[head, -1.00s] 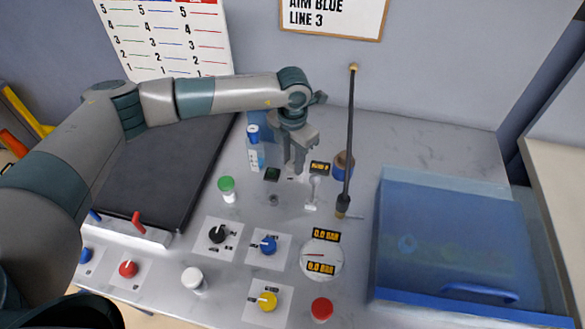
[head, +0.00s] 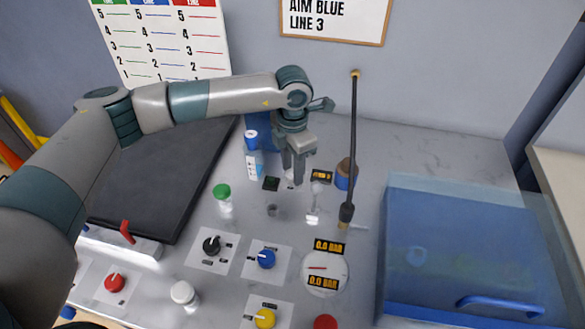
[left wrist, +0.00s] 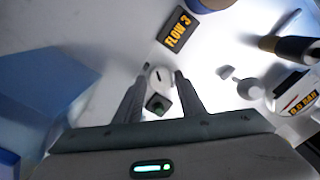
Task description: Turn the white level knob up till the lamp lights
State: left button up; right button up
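The white level knob (left wrist: 160,77) shows in the left wrist view with a dark pointer mark on top. In the head view it is mostly hidden behind my left gripper (head: 297,180). The gripper points down over it, and in the left wrist view its two fingers (left wrist: 162,72) stand apart, one on each side of the knob. Whether they touch it I cannot tell. A small square lamp (head: 271,183) with a dark green face is left of the knob; it also shows in the left wrist view (left wrist: 157,104) and looks unlit. My right gripper is not in view.
A green-capped bottle (head: 223,200) and a blue-capped bottle (head: 252,160) stand left. A blue translucent box (head: 460,250) fills the right.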

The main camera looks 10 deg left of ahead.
aim_at(292, 173)
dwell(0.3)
pick_arm(q)
notch_tip(292, 173, up, 17)
jog(key=p, duration=0.5)
jog(key=shift+r, duration=0.2)
dwell(0.4)
